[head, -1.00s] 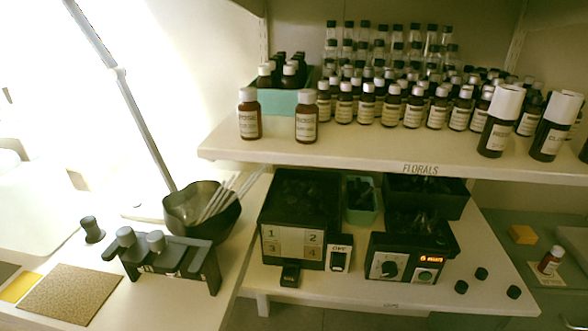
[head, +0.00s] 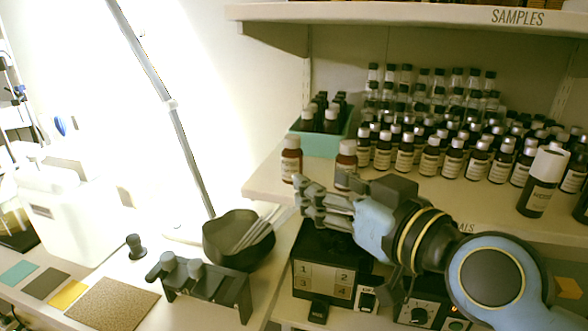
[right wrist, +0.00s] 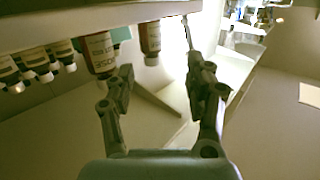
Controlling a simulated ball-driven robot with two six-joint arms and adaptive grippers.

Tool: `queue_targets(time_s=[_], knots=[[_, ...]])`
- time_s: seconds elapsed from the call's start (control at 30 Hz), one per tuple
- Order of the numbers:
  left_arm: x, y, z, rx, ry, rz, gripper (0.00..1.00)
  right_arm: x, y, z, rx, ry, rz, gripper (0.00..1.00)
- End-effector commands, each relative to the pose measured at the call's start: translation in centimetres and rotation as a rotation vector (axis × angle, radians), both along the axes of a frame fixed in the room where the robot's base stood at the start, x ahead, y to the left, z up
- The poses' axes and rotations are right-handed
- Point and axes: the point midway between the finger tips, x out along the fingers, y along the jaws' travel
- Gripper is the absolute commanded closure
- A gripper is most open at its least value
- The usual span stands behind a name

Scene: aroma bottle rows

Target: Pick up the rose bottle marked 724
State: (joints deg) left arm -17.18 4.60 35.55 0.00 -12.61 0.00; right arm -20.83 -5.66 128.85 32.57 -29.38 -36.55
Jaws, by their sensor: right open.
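Two brown rose bottles with white caps stand at the front left of the shelf. In the head view, the left bottle (head: 291,160) is clear, and the right bottle (head: 345,160) is partly covered by my right gripper (head: 303,200). The right wrist view shows them upside down: the right bottle (right wrist: 98,50) with a label reading ROSE, and the left bottle (right wrist: 150,42) ahead between the fingers. My right gripper (right wrist: 165,82) is open and empty, just in front of the shelf edge, apart from both. The number 724 is not legible. My left gripper is not in view.
Rows of similar labelled bottles (head: 430,158) and a green crate (head: 322,143) stand behind. A larger white-capped bottle (head: 541,185) stands at right. Below are a dark bowl (head: 238,238) with sticks, a grey rack (head: 205,282) and a numbered box (head: 322,276).

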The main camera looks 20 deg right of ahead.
Motion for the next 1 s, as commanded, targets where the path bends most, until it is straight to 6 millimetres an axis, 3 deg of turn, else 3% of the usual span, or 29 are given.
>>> queue_targets(time_s=[0.1,0.23,0.83,1.0], knots=[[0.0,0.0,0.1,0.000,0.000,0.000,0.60,1.1,-0.4,1.8,0.025,-0.087,-0.042,0.46],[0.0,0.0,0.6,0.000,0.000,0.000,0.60,2.8,-0.4,2.5,0.030,-0.112,-0.056,0.46],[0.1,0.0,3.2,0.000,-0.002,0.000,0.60,10.6,1.1,3.2,0.029,-0.106,-0.053,0.46],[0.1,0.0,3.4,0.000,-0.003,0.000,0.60,11.8,1.3,3.0,0.028,-0.106,-0.054,0.46]])
